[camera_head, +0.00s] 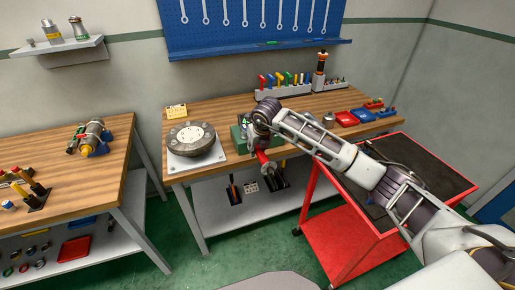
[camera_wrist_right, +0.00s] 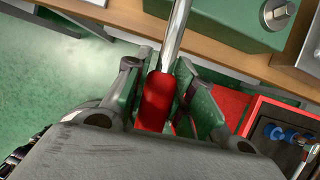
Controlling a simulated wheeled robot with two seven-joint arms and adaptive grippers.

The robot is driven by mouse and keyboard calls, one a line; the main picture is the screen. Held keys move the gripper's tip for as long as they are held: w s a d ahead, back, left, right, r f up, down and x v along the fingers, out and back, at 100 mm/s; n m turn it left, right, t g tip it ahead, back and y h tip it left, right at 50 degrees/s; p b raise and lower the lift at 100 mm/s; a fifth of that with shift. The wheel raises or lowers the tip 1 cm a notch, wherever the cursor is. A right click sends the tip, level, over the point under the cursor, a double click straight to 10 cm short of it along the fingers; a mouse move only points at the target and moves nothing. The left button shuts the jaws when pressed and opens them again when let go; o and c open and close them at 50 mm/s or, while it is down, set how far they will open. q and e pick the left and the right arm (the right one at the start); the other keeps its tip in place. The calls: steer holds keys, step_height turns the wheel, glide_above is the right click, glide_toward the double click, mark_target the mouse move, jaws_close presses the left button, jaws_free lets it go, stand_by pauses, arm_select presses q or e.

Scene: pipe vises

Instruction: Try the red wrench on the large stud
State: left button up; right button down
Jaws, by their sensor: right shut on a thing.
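My right gripper (camera_head: 262,147) is at the front edge of the middle workbench. In the right wrist view its fingers (camera_wrist_right: 158,78) are shut on the red handle (camera_wrist_right: 154,104) of the red wrench. The wrench's silver shaft (camera_wrist_right: 175,32) runs up out of the top of that view, so its far end is hidden there. A green block (camera_wrist_right: 221,18) on the bench carries a silver hex-headed stud (camera_wrist_right: 279,13), to the right of the shaft and apart from it. In the head view the arm partly covers the green block (camera_head: 239,134). My left gripper is not in view.
A round grey flange (camera_head: 192,139) on a plate stands left of the green block. A rack of coloured tools (camera_head: 284,86) is at the back of the bench. A red cart (camera_head: 333,232) stands at the right, under my arm. Green floor is clear in front.

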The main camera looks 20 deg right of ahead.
steer(key=shift+w+a+m+h+b, duration=0.1)
steer(key=shift+a+m+h+b, duration=0.25)
steer(key=shift+a+m, duration=0.55)
stand_by(1.7)
steer(key=shift+d+n+b, duration=0.5)
steer(key=shift+d+n, duration=0.5)
steer(key=shift+r, duration=0.25)
